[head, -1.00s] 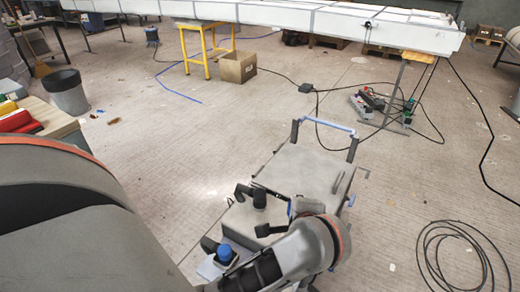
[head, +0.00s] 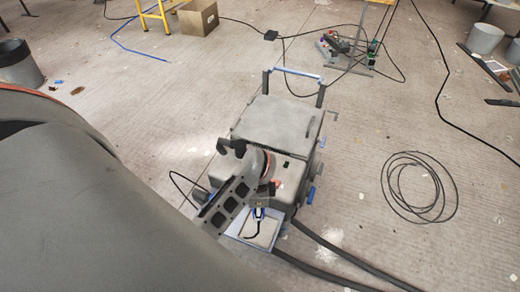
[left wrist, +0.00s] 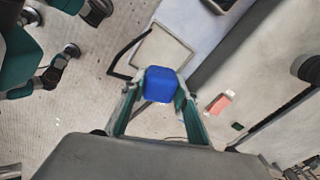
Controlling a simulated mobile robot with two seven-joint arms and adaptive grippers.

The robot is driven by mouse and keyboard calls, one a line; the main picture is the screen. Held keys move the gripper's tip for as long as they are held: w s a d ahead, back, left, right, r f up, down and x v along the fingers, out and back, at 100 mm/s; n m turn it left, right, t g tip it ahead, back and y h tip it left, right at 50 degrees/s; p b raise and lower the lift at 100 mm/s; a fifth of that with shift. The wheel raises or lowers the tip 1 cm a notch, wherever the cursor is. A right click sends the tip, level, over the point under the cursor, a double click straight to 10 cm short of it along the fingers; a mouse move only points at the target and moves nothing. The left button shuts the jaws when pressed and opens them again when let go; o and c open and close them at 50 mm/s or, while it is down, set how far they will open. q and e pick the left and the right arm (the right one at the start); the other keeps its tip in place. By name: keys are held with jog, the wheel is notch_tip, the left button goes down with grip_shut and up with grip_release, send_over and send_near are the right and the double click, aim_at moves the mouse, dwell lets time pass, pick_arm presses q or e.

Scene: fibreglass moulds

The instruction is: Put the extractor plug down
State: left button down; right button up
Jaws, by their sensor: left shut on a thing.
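The extractor plug (left wrist: 161,86) is a bright blue block with rounded corners in the middle of the left wrist view. My left gripper (left wrist: 159,92) is shut on it, with one green-edged finger on each side. In the head view my left wrist reaches over the near end of a grey machine, and the gripper is partly hidden there. A pale, light-edged panel (left wrist: 161,48) shows beyond the plug in the left wrist view. I cannot tell whether the plug touches any surface. My right gripper is not in view.
The grey wheeled machine (head: 280,122) with a blue-barred handle (head: 297,74) stands on the floor. A black cable coil (head: 420,188) lies to its right. A cardboard box (head: 198,18) and a dark bin (head: 18,64) stand farther back. Open floor lies around the machine.

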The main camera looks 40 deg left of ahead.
pick_arm(q)
jog(key=b, duration=0.2)
send_over(259, 229)
jog(key=f, duration=0.7)
jog(key=shift+s+f, duration=0.2)
jog(key=shift+f, duration=0.15)
jog(key=shift+w+f, duration=0.15)
jog(key=shift+f, duration=0.35)
notch_tip(259, 229, down, 4)
jog(key=shift+r+b, duration=0.25)
jog(key=shift+b, duration=0.45)
jog(key=shift+f, duration=0.45)
jog(key=c, duration=1.6)
grip_release()
jog(key=shift+r, duration=0.1)
jog(key=shift+o, duration=0.2)
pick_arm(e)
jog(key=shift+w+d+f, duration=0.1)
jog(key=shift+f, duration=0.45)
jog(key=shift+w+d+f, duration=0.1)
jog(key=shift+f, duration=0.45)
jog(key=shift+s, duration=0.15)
